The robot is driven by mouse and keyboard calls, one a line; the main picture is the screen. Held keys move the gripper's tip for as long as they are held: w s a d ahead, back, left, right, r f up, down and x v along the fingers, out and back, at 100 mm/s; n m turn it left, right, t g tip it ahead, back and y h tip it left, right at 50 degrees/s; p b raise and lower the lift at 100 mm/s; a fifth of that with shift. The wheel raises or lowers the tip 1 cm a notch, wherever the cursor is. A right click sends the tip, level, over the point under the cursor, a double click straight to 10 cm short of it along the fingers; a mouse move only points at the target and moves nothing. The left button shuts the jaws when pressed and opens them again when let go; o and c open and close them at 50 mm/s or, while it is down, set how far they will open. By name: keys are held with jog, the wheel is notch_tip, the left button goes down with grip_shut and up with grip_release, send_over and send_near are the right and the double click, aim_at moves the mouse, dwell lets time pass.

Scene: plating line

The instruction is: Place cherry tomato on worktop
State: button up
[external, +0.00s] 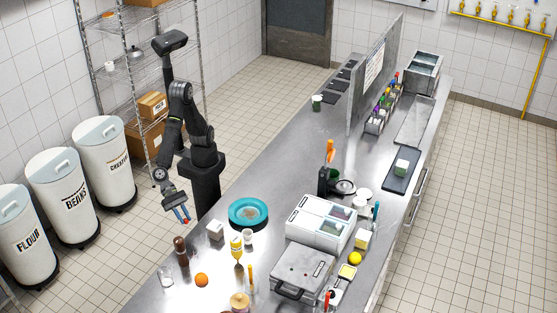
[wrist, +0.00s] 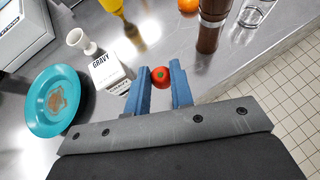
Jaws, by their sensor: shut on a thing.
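The cherry tomato (wrist: 160,76) is small, round and red with a green spot. In the wrist view it sits between the blue fingertips of my gripper (wrist: 160,85), which is shut on it. In the external view my gripper (external: 183,218) hangs near the left edge of the worktop, and the tomato (external: 187,221) shows as a red dot at its tips. The worktop (external: 165,303) is a long grey metal surface. The exact height of the tomato above it cannot be told.
Near my gripper are a teal plate (external: 234,219), a white gravy box (external: 215,230), a white egg cup (external: 248,237), a brown pepper mill (external: 181,250), a clear glass (external: 166,276), an orange (external: 201,280) and a yellow bottle (external: 237,250). Bare metal lies between them.

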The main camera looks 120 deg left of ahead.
notch_tip(320, 180, up, 6)
jog(key=shift+r, duration=0.1)
jog(key=w+a+n+y, duration=0.4)
jog(key=w+a, duration=1.2)
jog(key=w, duration=0.4)
jog(key=w+a+n+y, duration=0.2)
jog(key=w+a, duration=0.3)
jog(key=a, duration=0.5)
jog(key=w+a+n+y, duration=0.2)
jog(key=w+a, duration=0.2)
jog(key=a, duration=0.6)
jog(key=w+a+n+y, duration=0.15)
jog(key=w+a, duration=0.35)
jog(key=a, duration=0.5)
jog(key=a+n+g+y, duration=0.2)
jog(key=a+n, duration=0.1)
jog(key=a, duration=1.4)
jog(key=n+g+y, duration=0.4)
jog(key=n+g, duration=0.2)
jog(key=n, duration=0.1)
send_over(314, 120)
notch_tip(314, 120, down, 13)
jog(key=shift+s+a+r, duration=0.1)
jog(key=shift+r, duration=0.1)
jog(key=shift+f, duration=1.95)
